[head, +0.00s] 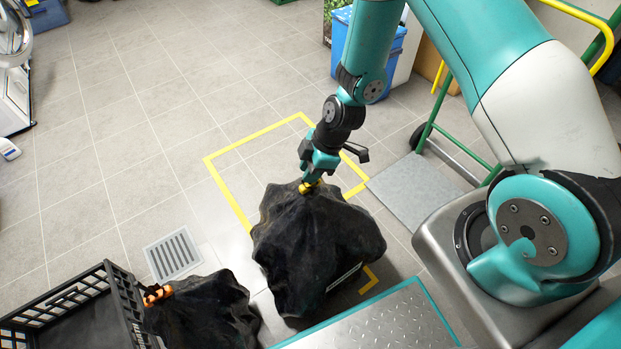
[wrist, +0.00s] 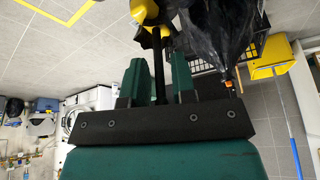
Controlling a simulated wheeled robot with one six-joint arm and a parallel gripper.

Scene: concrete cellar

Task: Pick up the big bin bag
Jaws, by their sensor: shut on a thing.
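A big black bin bag (head: 315,245) with a yellow tie (head: 308,187) at its neck hangs or stands under my gripper (head: 312,180), over the yellow floor square. My gripper is shut on its neck at the tie. I cannot tell whether the bag's base touches the floor. A second black bag (head: 205,310) with an orange tie (head: 157,294) lies lower left.
A black crate (head: 108,300) stands at the lower left beside the second bag. A floor drain (head: 173,254) lies nearby. A green hand truck with a grey plate (head: 415,188) stands at right, a blue bin (head: 340,45) behind.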

